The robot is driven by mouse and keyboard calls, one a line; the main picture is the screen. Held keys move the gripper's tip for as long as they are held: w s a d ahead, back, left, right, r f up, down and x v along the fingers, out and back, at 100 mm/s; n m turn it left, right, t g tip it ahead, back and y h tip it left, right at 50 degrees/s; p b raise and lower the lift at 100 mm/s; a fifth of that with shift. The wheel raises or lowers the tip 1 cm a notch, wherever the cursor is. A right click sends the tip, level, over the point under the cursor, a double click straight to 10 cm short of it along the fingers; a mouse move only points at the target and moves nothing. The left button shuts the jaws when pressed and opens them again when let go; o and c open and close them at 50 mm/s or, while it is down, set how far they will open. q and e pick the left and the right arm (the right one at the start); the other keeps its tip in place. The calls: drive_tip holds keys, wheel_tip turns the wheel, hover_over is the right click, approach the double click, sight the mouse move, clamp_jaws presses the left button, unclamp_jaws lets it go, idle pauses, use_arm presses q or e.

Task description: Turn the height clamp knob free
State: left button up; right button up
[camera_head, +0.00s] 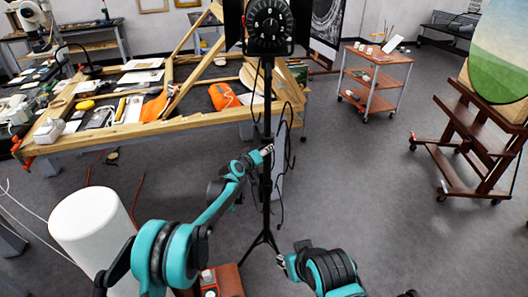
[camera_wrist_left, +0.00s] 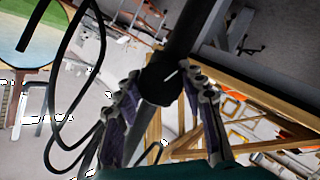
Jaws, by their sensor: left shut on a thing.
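A black light stand (camera_head: 266,110) stands upright on a tripod in the middle of the head view, with a round dial-faced lamp head (camera_head: 269,24) on top. My left gripper (camera_head: 267,150) reaches the pole at mid height. In the left wrist view, the black height clamp knob (camera_wrist_left: 158,82) with a pale line on it sits between the tips of my left gripper (camera_wrist_left: 160,92), which is shut on it. The pole (camera_wrist_left: 190,30) runs behind the knob. My right gripper (camera_head: 284,263) is low, near the tripod's foot, apart from the stand; its jaws are too small to read.
Loose black cables (camera_head: 290,135) hang beside the pole. A wooden workbench (camera_head: 150,130) with frames and tools stands behind at left. A white cylinder (camera_head: 92,228) is at front left. A trolley (camera_head: 372,80) and an easel (camera_head: 470,150) stand right; the floor between is clear.

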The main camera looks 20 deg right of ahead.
use_arm(q)
drive_tip(key=n+h, duration=0.2)
drive_tip(key=n, duration=0.2)
drive_tip(key=shift+f+b, duration=0.1)
drive_tip(key=shift+b, duration=0.3)
drive_tip(key=n+h+b, duration=0.1)
drive_tip(key=n+h, duration=0.1)
drive_tip(key=n, duration=0.2)
drive_tip(key=shift+t, duration=0.3)
drive_tip(key=shift+n, duration=0.4)
drive_tip(key=shift+h, duration=0.3)
drive_tip(key=o, duration=1.2)
drive_tip(key=shift+c, duration=0.2)
drive_tip(key=v, duration=1.2)
